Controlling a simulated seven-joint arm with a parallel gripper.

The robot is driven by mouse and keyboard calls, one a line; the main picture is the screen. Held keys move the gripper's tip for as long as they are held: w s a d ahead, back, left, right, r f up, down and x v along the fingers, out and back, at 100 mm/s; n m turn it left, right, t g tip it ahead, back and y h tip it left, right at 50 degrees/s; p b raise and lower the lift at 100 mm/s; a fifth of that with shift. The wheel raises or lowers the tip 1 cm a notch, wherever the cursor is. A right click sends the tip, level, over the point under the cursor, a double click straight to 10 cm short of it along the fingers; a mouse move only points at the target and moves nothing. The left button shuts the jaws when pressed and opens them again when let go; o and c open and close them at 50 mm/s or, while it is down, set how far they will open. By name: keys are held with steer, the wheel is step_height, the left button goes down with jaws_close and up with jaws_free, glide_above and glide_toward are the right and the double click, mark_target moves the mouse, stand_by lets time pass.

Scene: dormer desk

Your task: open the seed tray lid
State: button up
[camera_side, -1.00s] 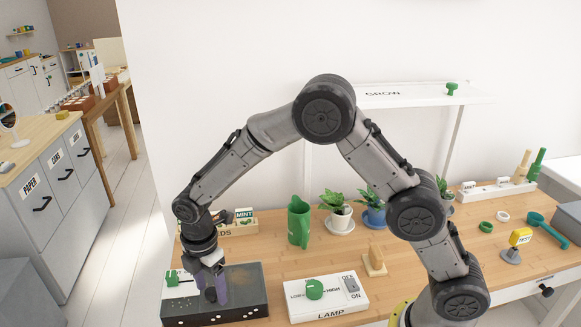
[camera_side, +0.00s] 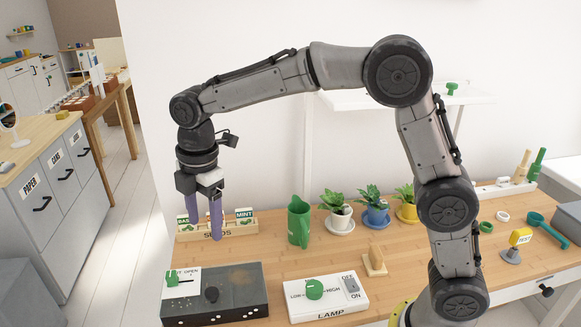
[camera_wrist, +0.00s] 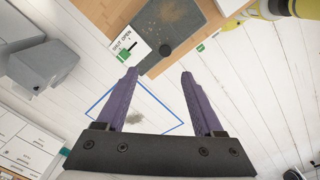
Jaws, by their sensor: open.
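A dark grey box (camera_side: 235,283), seemingly the seed tray, lies at the front left of the desk. Its top shows a brown dusty patch and a round black knob (camera_side: 211,294). A white panel (camera_side: 190,275) at its left end reads SHUT and OPEN, with a green handle (camera_side: 174,279) towards the left, SHUT side. The wrist view also shows the box (camera_wrist: 185,22), the knob (camera_wrist: 165,49) and the green handle (camera_wrist: 123,56). My gripper (camera_side: 205,230), with purple fingers, is open and empty, raised above the desk and clear of the box.
A LAMP panel (camera_side: 327,297) with a green knob stands right of the box. Behind are a wooden SEEDS rack (camera_side: 245,229), a green jug (camera_side: 299,220) and several potted plants. A wooden block (camera_side: 375,262) stands on the desk.

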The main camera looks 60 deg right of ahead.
steer(key=s+d+r+m+t, duration=0.3)
steer(key=s+d+r+m, duration=0.2)
steer(key=s+d+r, duration=0.5)
steer(key=s, duration=0.2)
steer(key=shift+s, duration=0.3)
steer(key=shift+d+r, duration=0.15)
steer(key=shift+r, duration=0.05)
